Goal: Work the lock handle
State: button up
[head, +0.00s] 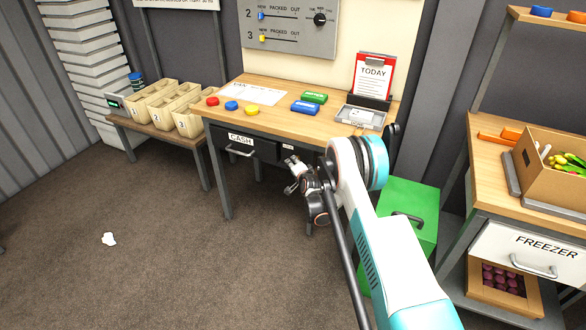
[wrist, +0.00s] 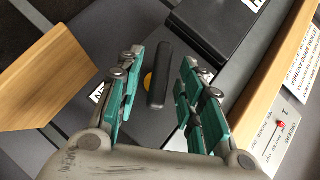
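The lock handle, a dark elongated bar (wrist: 160,75), shows in the wrist view with a yellow disc (wrist: 147,82) partly behind it. It is on a grey panel of the desk, beside a partly hidden white label (wrist: 97,93). My gripper (wrist: 160,68) is open, with its teal-padded fingers on either side of the handle. Gaps show on both sides of the bar; I cannot tell how far it lies beyond the fingertips. In the head view my gripper (head: 293,178) is at the desk front, right of the cash drawer, and the handle cannot be made out there.
The cash drawer (head: 240,151) is left of my gripper. The wooden desktop (head: 250,94) above holds coloured buttons and a TODAY sign (head: 373,75). A green box (head: 405,203) and a freezer drawer (head: 530,250) stand right. The floor at left is mostly clear.

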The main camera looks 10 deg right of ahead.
jog(key=shift+x, duration=1.2)
grip_shut()
jog(key=n+g+h, duration=0.3)
jog(key=shift+g, duration=0.3)
jog(key=n+g+h, duration=0.2)
jog(key=h, duration=0.1)
jog(key=shift+g, duration=0.4)
jog(key=shift+h, duration=0.3)
